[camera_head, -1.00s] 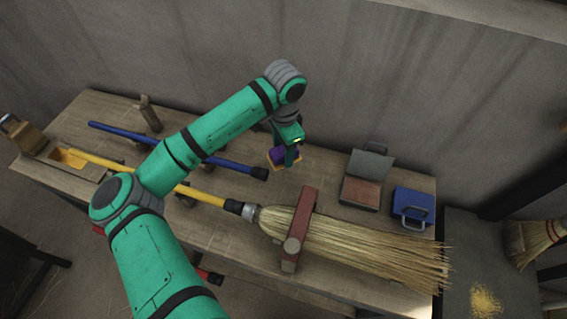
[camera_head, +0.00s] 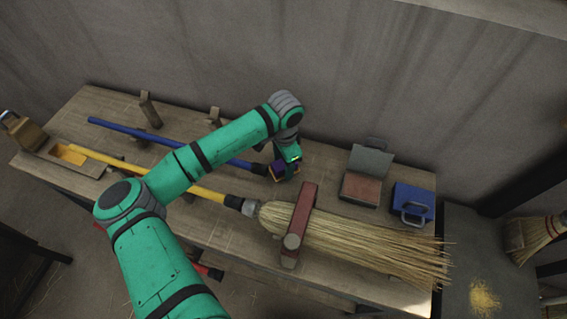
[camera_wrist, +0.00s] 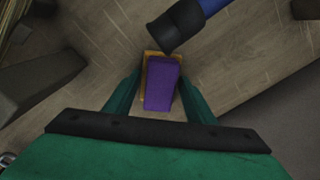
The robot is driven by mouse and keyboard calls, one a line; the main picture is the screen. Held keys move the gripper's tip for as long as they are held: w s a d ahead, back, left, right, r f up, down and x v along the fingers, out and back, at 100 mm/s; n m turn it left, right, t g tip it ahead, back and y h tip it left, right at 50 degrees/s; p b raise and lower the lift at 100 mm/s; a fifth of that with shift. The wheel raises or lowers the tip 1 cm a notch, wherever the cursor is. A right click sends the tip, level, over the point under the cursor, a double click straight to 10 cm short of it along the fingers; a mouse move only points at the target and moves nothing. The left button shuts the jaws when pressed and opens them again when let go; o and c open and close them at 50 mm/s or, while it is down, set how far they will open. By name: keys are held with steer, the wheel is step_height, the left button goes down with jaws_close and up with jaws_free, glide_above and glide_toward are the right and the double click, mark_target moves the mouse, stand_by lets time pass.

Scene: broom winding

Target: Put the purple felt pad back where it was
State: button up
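The purple felt pad (camera_head: 279,167) is a block with an orange-yellow plate showing under it. My gripper (camera_head: 284,172) points down over the back middle of the table and is shut on the pad. In the wrist view the purple pad (camera_wrist: 162,84) sits between the two green fingertips (camera_wrist: 161,82), with the orange edge (camera_wrist: 150,56) at its far end. It is close beside the black end of the blue handle (camera_wrist: 176,26). Whether the pad's underside touches the table is hidden.
The blue-handled pole (camera_head: 130,130) lies along the back of the table (camera_head: 235,235). A yellow-handled broom (camera_head: 350,240) lies in front under a red clamp (camera_head: 303,212). An open box (camera_head: 362,188) and a blue box (camera_head: 412,200) stand right. Wooden posts (camera_head: 150,110) stand behind.

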steer(key=shift+o, duration=1.1)
step_height(320, 180, up, 12)
steer(key=shift+s, duration=0.2)
steer(key=shift+w+d, duration=0.1)
steer(key=shift+d, duration=0.05)
